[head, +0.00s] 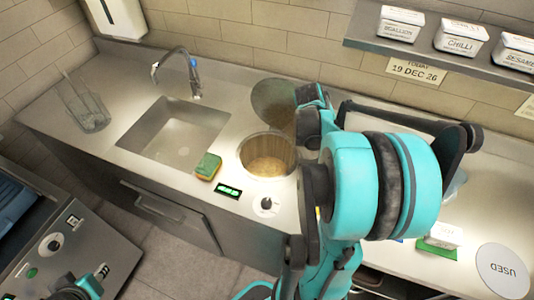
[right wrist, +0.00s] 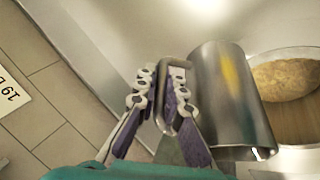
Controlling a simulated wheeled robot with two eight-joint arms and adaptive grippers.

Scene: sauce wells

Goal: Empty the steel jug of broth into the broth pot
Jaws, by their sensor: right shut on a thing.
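The broth pot (head: 282,172) is a round steel well sunk in the counter, with tan broth inside; it also shows in the right wrist view (right wrist: 308,128). My right gripper (right wrist: 164,98) is shut on the handle of the steel jug (right wrist: 222,90). The jug hangs beside the pot in that view, its dark-edged end toward the bottom; I cannot see its contents or any stream. In the head view my right arm hides most of the jug. My left gripper (head: 101,271) is low at the left, away from the pot; its fingers are too small to judge.
A sink (head: 175,135) with a tap (head: 185,65) lies left of the pot. A sponge (head: 208,166), a green display (head: 228,190) and a knob (head: 266,205) are near the pot's front. A dark round disc (head: 275,98) is behind it. A shelf (head: 440,62) holds labelled tubs.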

